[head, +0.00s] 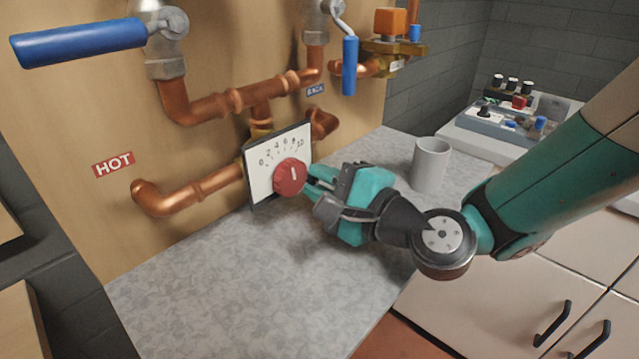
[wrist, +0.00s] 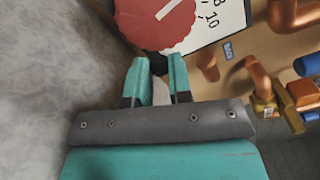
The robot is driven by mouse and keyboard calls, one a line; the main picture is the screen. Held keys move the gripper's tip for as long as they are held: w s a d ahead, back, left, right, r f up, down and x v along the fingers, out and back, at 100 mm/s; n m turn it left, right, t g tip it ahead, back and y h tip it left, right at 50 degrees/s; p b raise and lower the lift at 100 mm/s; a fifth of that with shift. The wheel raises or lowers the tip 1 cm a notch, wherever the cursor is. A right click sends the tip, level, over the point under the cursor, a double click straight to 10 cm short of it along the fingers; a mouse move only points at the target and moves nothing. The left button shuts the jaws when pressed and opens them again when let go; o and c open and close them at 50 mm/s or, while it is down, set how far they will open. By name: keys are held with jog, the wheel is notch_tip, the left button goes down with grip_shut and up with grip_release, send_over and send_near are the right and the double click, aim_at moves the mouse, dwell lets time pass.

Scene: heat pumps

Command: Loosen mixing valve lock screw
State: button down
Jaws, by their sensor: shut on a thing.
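The mixing valve has a white dial plate (head: 264,178) marked 0 to 10 and a round red knob (head: 290,177) with a white pointer line. The knob also shows at the top of the wrist view (wrist: 150,22). A small black lock screw (wrist: 157,63) sits at the knob's edge, between my fingertips. My gripper (head: 313,182) reaches in from the right, beside the knob. In the wrist view my gripper (wrist: 159,66) is shut on the black screw. The screw is hidden behind the fingers in the head view.
Copper pipes (head: 205,108) run along the wooden panel behind the dial. Blue valve levers (head: 80,43) hang above. A grey mug (head: 430,164) stands on the counter (head: 250,290) to the right. A control box (head: 510,122) is at the back right. The counter's front is clear.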

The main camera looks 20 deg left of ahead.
jog(key=c, duration=1)
grip_release()
jog(key=shift+c, duration=0.2)
jog(key=b+v, duration=0.4)
jog(key=v, duration=0.2)
jog(key=b+v, duration=0.4)
jog(key=v, duration=0.2)
jog(key=shift+s+d+f, duration=0.1)
jog(key=shift+d+f, duration=0.05)
jog(key=shift+f, duration=0.1)
jog(key=b+v, duration=0.2)
jog(key=b, duration=0.3)
jog(key=shift+d+b, duration=0.1)
jog(key=shift+b, duration=0.2)
jog(key=shift+r+b+v, duration=0.15)
jog(key=shift+b+v, duration=0.55)
jog(key=shift+v, duration=0.05)
jog(key=shift+r+b+v, duration=0.1)
jog(key=shift+b+v, duration=0.55)
jog(key=shift+v, duration=0.05)
